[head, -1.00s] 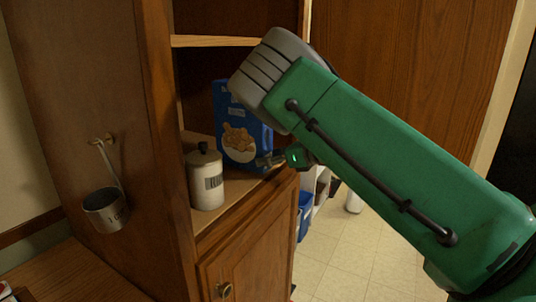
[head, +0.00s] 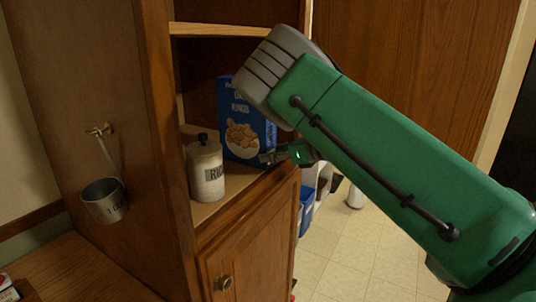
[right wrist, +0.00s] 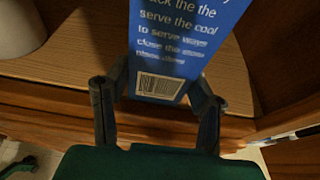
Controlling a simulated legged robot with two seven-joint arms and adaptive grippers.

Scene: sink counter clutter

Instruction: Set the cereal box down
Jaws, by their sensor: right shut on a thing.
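The blue cereal box (head: 254,123) stands nearly upright in the open cabinet bay in the head view, with a picture of golden pieces on its front. My right gripper (head: 275,156) is shut on its lower part from the right. In the right wrist view the fingers (right wrist: 160,88) are on either side of the box (right wrist: 182,35), near the barcode at its lower end. The box's base is at about the level of the cabinet shelf (head: 215,210); I cannot tell whether it touches. My right forearm hides its upper right. My left gripper is not in view.
A white canister (head: 206,174) with a dark knob stands close to the left of the box on the shelf. A higher shelf board (head: 220,30) is above. A metal cup (head: 105,202) hangs on the cabinet's left side. The shelf's front edge lies close to the gripper.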

